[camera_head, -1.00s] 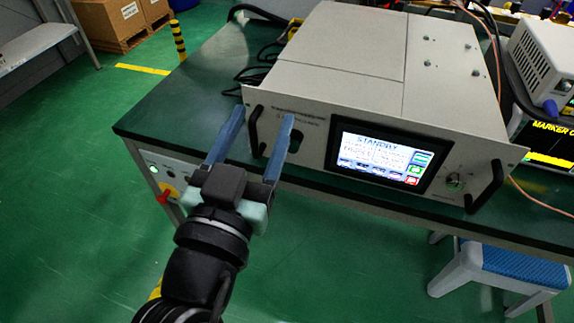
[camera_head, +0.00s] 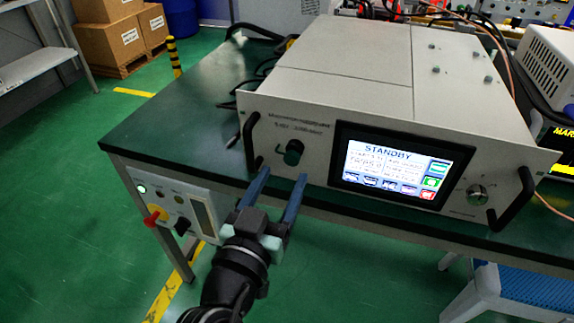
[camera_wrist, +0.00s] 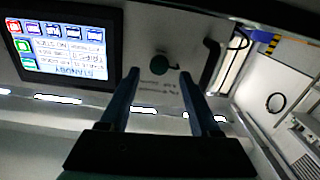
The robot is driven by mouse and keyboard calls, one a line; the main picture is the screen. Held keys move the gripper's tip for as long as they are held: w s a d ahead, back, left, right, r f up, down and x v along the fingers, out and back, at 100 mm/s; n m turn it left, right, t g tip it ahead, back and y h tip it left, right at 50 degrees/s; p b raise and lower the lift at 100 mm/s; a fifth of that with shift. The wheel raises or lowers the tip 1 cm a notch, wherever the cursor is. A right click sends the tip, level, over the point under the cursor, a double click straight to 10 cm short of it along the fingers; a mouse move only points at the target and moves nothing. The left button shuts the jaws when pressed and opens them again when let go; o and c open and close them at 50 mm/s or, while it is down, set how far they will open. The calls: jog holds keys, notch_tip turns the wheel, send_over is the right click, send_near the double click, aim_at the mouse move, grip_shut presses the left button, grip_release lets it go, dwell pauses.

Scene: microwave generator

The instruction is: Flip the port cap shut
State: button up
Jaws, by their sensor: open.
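A dark green round port piece (camera_head: 292,153) is on the left of the generator's front panel, between the left handle and the screen. It also shows in the wrist view (camera_wrist: 158,62), which sees the panel upside down. A small dark part sticks out beside it; I cannot tell the cap's exact angle. My gripper (camera_head: 283,175) is open and empty, its two blue fingers pointing toward the panel. In the head view the fingertips appear just below the port; in the wrist view the port lies between the fingertips (camera_wrist: 159,74). No contact is visible.
The generator (camera_head: 350,95) stands on a dark green bench (camera_head: 170,130). A black handle (camera_head: 250,143) is left of the port, and the lit STANDBY screen (camera_head: 390,168) is right of it. A control box with a red knob (camera_head: 152,217) hangs below the bench's left end.

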aim_at(291, 161)
jog(key=shift+x, duration=1.8)
grip_shut()
